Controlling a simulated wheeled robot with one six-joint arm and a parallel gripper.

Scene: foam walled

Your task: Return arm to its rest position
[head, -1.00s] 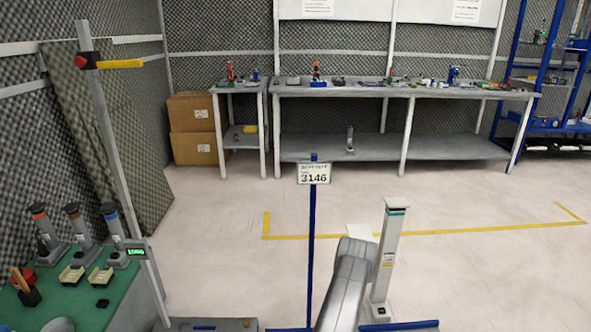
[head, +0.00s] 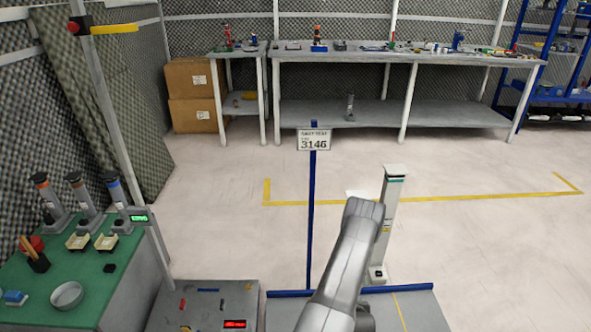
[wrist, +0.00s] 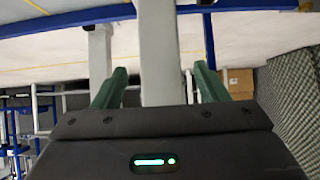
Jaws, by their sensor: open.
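My gripper (wrist: 160,85) shows in the wrist view as a dark body with two green fingers spread apart. The fingers are open, with a grey-white post (wrist: 158,50) seen in the gap; I cannot tell how far off it is. Nothing is visibly held. In the head view my grey arm (head: 345,265) rises from the bottom edge, right of centre, and its far end overlaps a pale post (head: 392,205). The gripper itself is hidden in the head view.
A blue pole with a 3146 sign (head: 314,140) stands just left of my arm. A green-topped table (head: 75,285) with several tools is at left. A grey panel (head: 205,297) lies at the front. Workbenches (head: 400,60) line the back; open floor lies between.

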